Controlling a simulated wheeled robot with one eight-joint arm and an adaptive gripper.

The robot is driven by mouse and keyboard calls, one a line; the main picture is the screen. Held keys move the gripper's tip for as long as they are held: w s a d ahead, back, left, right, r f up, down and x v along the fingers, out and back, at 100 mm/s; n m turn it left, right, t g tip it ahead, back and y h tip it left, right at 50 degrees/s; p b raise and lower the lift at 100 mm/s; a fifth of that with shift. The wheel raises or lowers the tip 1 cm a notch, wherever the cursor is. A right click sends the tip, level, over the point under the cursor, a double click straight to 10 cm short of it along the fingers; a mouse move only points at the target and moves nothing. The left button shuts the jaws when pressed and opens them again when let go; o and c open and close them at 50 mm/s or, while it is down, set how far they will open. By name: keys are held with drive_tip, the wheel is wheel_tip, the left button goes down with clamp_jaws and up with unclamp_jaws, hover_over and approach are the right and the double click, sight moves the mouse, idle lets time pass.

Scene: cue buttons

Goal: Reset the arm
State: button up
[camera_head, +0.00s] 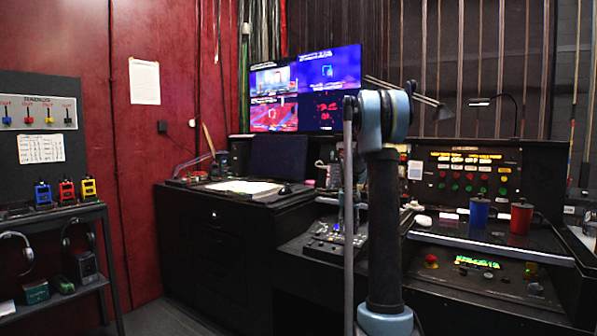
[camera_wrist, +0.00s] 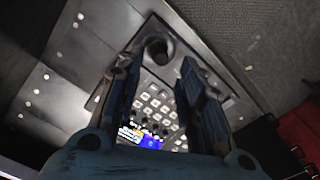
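My arm stands upright in front of the desk in the head view, with a black link and blue-grey joints. My gripper (camera_wrist: 158,75) shows only in the wrist view. Its two dark fingers are apart, with nothing held between them. Beyond the fingers is a grey control panel (camera_wrist: 152,100) with rows of pale buttons, a dark round knob (camera_wrist: 157,48) and a small lit blue screen (camera_wrist: 140,139). The fingers hide parts of the panel. I cannot tell how far the fingertips are from it.
A console (camera_head: 470,180) with coloured buttons is to the right of my arm. A blue cup (camera_head: 479,211) and a red cup (camera_head: 521,217) stand before it. A small mixer-like panel (camera_head: 333,240) lies left of my arm. A lit monitor (camera_head: 305,90) is behind; floor shows at lower left.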

drive_tip(key=s+a+r+t, duration=0.1)
drive_tip(key=s+a, duration=0.1)
drive_tip(key=s, duration=1.1)
drive_tip(key=s+a+r, duration=0.2)
drive_tip(key=s, duration=1.1)
drive_tip(key=s+a+f, duration=0.1)
drive_tip(key=s+f, duration=0.6)
drive_tip(key=s, duration=0.3)
drive_tip(key=s+a+f+n+t, duration=0.1)
drive_tip(key=s+f, duration=0.5)
drive_tip(key=s, duration=0.4)
drive_tip(key=shift+s+f, duration=0.35)
drive_tip(key=shift+w+f, duration=0.2)
drive_tip(key=shift+w, duration=0.25)
